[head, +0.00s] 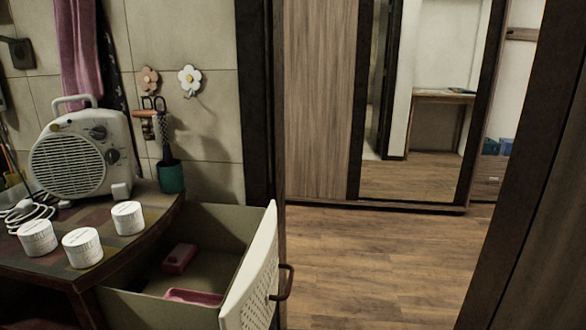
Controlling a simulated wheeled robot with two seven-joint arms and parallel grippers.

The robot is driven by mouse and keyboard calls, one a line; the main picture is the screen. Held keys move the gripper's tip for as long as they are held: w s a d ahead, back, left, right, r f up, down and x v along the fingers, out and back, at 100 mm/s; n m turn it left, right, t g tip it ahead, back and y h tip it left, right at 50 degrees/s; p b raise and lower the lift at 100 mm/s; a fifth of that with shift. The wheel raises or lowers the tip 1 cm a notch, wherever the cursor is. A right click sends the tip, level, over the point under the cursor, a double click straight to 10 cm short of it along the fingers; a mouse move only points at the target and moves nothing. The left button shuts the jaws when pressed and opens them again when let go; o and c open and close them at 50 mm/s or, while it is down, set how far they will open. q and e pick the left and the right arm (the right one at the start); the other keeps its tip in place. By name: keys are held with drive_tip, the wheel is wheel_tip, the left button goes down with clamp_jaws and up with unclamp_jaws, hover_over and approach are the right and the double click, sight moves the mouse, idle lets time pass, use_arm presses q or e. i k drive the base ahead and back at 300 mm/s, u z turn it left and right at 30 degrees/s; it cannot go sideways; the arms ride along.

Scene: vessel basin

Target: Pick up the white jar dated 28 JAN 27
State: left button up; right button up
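Three white jars stand on the dark wooden cabinet top (150,221) at the left. One jar (37,239) is farthest left, one jar (83,248) is nearest the front edge, and one jar (128,218) stands farther back and to the right. They stand upright and apart. Their lids carry small dark print and their sides show faint markings, all too small to read, so I cannot tell which one is dated 28 JAN 27. Neither of my grippers shows in the head view.
A white fan heater (75,158) with a coiled white cable (38,212) stands behind the jars. Wooden floor (380,262) lies clear to the right.

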sight(127, 217)
drive_tip(key=z, duration=0.15)
drive_tip(key=k, duration=0.9)
drive_tip(key=u, duration=1.2)
drive_tip(key=i, duration=1)
drive_tip(key=z, duration=0.35)
